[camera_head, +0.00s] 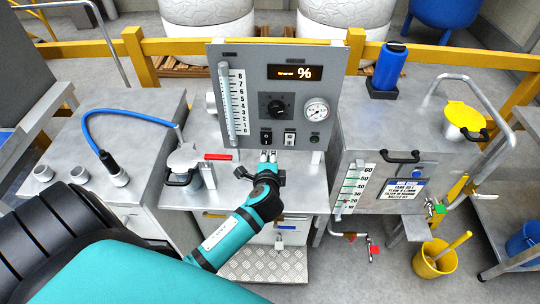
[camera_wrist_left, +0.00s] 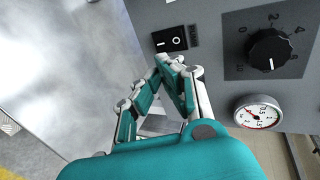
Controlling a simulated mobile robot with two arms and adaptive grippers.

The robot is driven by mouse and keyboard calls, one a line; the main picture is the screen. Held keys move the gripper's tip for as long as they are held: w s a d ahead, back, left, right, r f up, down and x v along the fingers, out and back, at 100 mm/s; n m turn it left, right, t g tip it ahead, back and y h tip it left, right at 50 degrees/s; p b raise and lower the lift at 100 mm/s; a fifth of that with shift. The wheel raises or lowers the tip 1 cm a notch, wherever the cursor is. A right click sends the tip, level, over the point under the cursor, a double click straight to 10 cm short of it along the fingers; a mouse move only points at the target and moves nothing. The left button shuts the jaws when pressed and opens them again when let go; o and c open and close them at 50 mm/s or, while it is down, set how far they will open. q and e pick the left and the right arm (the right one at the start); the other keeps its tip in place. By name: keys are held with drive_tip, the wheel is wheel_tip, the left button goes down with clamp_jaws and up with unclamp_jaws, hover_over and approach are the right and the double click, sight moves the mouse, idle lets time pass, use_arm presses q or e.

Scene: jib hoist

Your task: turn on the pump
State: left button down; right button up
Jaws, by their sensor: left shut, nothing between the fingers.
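A grey control panel (camera_head: 228,140) stands upright at the centre of the head view. A dark rocker switch (camera_head: 266,138) sits low on it; it also shows in the left wrist view (camera_wrist_left: 170,39), with I and O marks. In the left wrist view the fingertips (camera_wrist_left: 178,66) are close beside that switch; contact cannot be told. My right gripper is not in view.
The panel also carries a black knob (camera_head: 276,107), a pressure gauge (camera_head: 316,111), a lit percent display (camera_head: 296,73), a scale tube (camera_head: 228,100) and a green button (camera_head: 314,139). A red-handled valve (camera_head: 217,157) is left of my gripper. A tank (camera_head: 350,160) stands right.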

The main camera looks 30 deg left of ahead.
use_arm(q)
drive_tip(key=b+v, duration=0.1)
drive_tip(key=v, duration=0.5)
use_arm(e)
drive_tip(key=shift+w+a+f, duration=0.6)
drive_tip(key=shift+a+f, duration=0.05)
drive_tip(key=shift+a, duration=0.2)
use_arm(q)
drive_tip(key=shift+s, duration=0.15)
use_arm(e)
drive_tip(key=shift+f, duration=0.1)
